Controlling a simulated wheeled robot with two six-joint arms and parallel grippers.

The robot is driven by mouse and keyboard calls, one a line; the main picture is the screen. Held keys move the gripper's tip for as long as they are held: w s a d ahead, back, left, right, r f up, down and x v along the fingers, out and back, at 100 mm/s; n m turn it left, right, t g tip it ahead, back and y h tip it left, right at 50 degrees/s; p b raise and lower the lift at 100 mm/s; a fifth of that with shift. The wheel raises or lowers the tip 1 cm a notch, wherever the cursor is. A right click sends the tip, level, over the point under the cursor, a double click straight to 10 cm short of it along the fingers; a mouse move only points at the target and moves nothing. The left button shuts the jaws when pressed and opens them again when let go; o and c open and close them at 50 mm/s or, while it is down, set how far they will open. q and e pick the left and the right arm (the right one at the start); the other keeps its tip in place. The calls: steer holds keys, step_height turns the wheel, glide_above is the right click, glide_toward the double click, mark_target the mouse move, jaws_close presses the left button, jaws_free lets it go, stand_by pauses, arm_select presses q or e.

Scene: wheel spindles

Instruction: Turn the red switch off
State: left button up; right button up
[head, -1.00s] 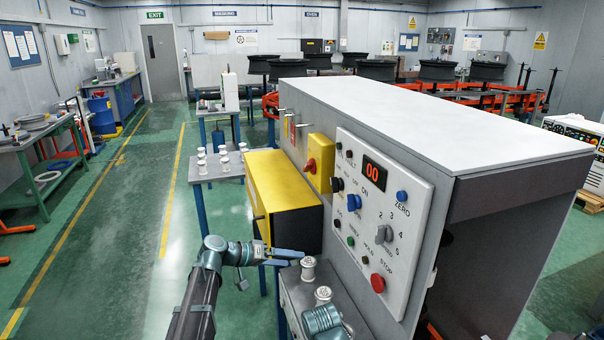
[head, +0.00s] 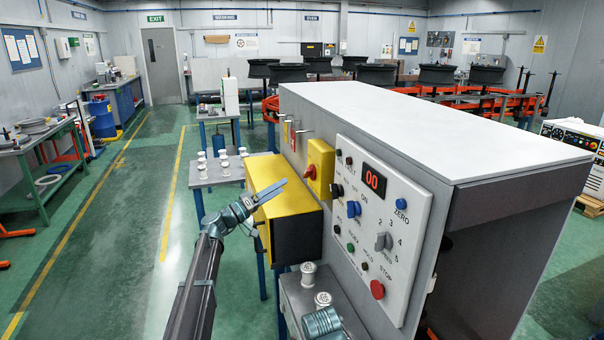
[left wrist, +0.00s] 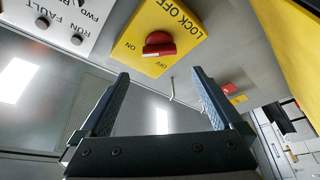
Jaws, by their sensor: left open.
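The red switch (head: 311,171) is a rotary knob on a yellow box (head: 321,158) on the side of the grey cabinet, left of the white control panel. In the left wrist view the red switch (left wrist: 158,44) shows close up below the words LOCK OFF, with ON and OFF labels; its bar lies across, left end towards ON. My left gripper (head: 270,207) is open and empty, in front of the larger yellow box and left of the switch. Its fingers (left wrist: 160,78) point towards the switch, apart from it.
The yellow and black box (head: 283,200) juts from the cabinet below and beside the switch. The control panel (head: 374,225) has several knobs and buttons. White spindles (head: 308,274) stand on a grey surface below. Thin hooks stick out of the cabinet near the switch.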

mark_target(309, 173)
arm_select(q)
steer(key=p+x, duration=0.2)
steer(key=x, duration=0.8)
steer(key=shift+c, duration=0.3)
steer(key=c, duration=1.2)
